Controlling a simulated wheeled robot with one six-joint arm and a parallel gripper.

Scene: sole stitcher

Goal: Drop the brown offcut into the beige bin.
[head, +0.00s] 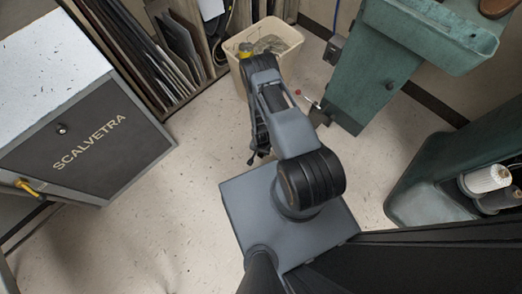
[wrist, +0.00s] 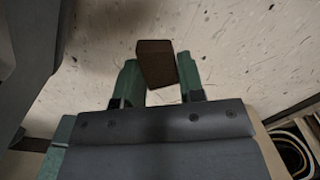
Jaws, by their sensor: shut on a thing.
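The brown offcut (wrist: 154,57) is a small dark block between the two green fingers of my gripper (wrist: 158,66) in the wrist view. The gripper is shut on it, and the offcut sticks out past the fingertips with pale floor behind it. The beige bin (head: 290,60) stands at the top middle of the head view, with greyish crumpled stuff in it. My arm covers part of the bin's front. The offcut and fingertips cannot be made out in the head view.
A rack of upright sheets (head: 180,50) stands left of the bin. A green machine (head: 370,70) stands to its right. The grey Scalvetra cabinet (head: 90,150) is at the left. Speckled floor (head: 185,190) between them is clear.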

